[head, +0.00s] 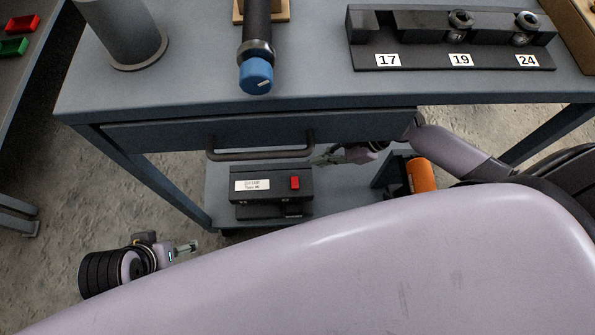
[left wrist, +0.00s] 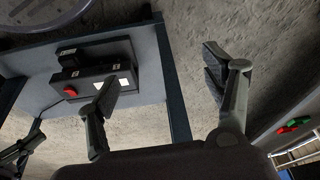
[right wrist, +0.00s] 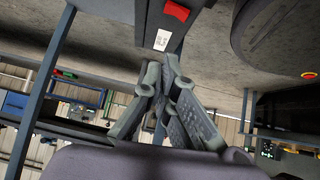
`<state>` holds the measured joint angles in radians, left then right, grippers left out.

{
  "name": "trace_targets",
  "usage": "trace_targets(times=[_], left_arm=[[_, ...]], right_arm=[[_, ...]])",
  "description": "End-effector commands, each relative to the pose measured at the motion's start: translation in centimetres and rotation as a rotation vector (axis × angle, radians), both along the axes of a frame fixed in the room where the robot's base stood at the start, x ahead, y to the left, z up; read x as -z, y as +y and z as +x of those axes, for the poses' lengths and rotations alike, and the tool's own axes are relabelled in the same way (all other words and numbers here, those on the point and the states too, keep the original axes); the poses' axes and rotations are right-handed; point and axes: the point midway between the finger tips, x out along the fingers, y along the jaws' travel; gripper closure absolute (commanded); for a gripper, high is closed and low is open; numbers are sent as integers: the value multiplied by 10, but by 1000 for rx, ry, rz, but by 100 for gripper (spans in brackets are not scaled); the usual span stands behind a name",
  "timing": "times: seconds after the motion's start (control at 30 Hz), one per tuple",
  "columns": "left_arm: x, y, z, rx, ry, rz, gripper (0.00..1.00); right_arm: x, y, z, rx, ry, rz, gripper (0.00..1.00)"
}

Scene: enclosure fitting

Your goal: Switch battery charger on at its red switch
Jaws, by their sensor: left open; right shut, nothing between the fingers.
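The battery charger (head: 268,190) is a dark box with a white label, on the lower shelf under the workbench. In the right wrist view the red switch (right wrist: 177,11) shows beyond the shut fingers (right wrist: 165,75). My left gripper (head: 192,247) is open and empty, low over the floor left of the shelf. In the left wrist view the charger (left wrist: 95,80) and switch (left wrist: 70,91) lie beyond its fingers.
A drawer handle (head: 260,150) sticks out above the charger. An orange cylinder (head: 420,175) stands right of it. The workbench (head: 200,90) carries a blue-capped tool (head: 256,76) and a numbered rack (head: 450,50). My own arm covers the lower foreground.

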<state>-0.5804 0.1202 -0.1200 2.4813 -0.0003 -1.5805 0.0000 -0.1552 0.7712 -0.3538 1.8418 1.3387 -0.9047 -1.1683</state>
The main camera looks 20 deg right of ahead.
Motion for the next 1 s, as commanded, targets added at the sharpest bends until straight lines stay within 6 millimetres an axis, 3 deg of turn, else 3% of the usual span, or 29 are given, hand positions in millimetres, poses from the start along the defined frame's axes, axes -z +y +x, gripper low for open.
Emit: trace_targets(times=[0.33, 0.4, 0.7, 1.0], left_arm=[[18, 0, 1, 0, -3, 0, 25], [16, -5, 18, 6, -76, -16, 25], [-4, -22, 70, 27, -330, -68, 25], [-16, -28, 89, 34, -430, -90, 25]], right_arm=[[54, 51, 17, 1, 3, 6, 100], [64, 61, 21, 1, 1, 6, 100], [92, 59, 22, 1, 2, 2, 100], [102, 59, 22, -1, 0, 1, 100]])
